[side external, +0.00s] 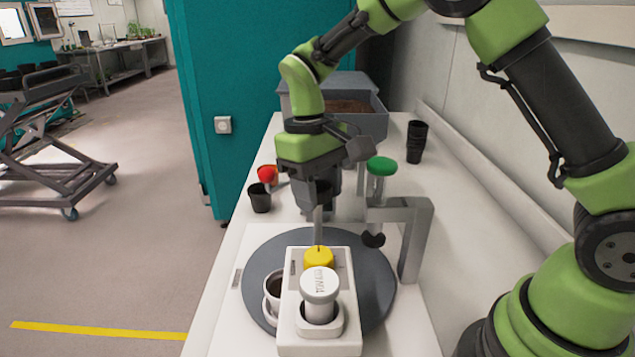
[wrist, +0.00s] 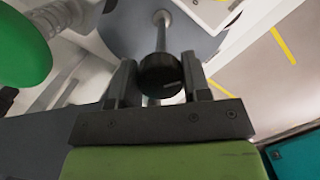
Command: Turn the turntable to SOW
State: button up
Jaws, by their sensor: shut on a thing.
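The turntable (side external: 375,285) is a dark grey disc on the white bench, and part of it shows in the wrist view (wrist: 125,30). A thin metal post (side external: 318,228) rises from it to my gripper (side external: 321,200). In the wrist view, my gripper (wrist: 160,80) is shut on the black ball knob (wrist: 160,72) at the post's end, one finger on each side. The disc bears a white block (side external: 342,265) with a yellow knob (side external: 318,258) and a white-capped jar (side external: 319,290), with a cup (side external: 273,284) beside it. I cannot read a SOW mark.
A green-capped dispenser (side external: 381,168) on a grey bracket (side external: 415,215) stands close right of my gripper. Black pots (side external: 417,142) and a grey bin (side external: 350,110) stand behind. A wall bounds the right.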

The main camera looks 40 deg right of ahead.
jog(key=n+h, duration=0.1)
jog(key=n, duration=0.5)
jog(key=shift+d, duration=0.1)
jog(key=shift+n, duration=0.3)
jog(key=o, duration=0.6)
jog(key=shift+r, duration=3.5)
